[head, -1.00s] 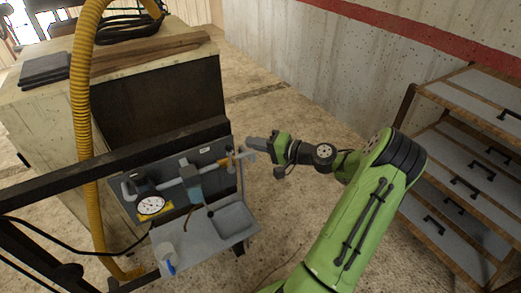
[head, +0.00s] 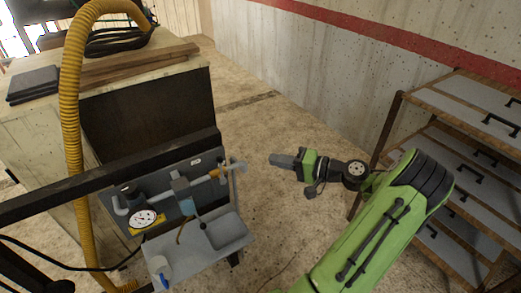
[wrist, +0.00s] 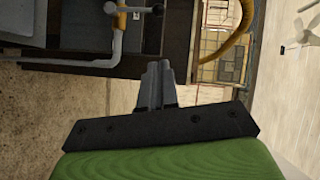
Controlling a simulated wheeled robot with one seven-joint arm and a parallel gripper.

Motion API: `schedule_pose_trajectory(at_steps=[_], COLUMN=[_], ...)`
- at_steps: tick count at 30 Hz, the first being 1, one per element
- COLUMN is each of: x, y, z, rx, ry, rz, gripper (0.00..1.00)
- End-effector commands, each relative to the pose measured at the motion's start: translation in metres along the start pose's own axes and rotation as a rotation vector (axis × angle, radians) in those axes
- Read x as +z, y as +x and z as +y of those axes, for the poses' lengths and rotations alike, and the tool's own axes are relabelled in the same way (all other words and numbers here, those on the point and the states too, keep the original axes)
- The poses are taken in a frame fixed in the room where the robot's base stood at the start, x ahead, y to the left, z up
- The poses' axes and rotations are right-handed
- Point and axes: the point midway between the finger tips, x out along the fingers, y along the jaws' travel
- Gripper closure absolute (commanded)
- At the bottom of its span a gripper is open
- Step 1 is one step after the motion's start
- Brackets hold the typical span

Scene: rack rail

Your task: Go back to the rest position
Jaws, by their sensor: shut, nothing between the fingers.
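My gripper (head: 274,160) is in the middle of the head view, at the end of my green and black arm. It points left, toward the grey panel with the pipe and valve (head: 215,174), and is clear of it by a gap. In the wrist view my gripper (wrist: 157,66) has its fingers together, with nothing held between them. The valve's pipe (wrist: 117,42) shows at the upper left of the wrist view.
The panel carries a round gauge (head: 145,218) and a small sink (head: 226,231). A yellow hose (head: 72,130) hangs at the left. A drawer rack (head: 471,150) stands close at the right of my arm. Bare floor lies beyond my gripper.

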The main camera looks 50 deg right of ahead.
Motion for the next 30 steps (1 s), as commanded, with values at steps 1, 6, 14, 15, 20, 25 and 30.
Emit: schedule_pose_trajectory(at_steps=[1, 6, 14, 15, 20, 25, 30], x=[0.000, 0.000, 0.052, 0.073, 0.156, 0.233, 0.288], y=[0.000, 0.000, 0.065, 0.080, 0.111, 0.095, 0.044], z=[0.000, 0.000, -0.022, -0.029, -0.059, -0.101, -0.137], rx=[0.000, 0.000, 0.208, 0.284, 0.567, 0.785, 0.868], ry=[0.000, 0.000, -0.110, -0.156, -0.389, -0.682, -0.935], rz=[0.000, 0.000, -0.250, -0.327, -0.567, -0.678, -0.658], gripper=[1.00, 1.00, 1.00, 1.00, 1.00, 1.00, 1.00])
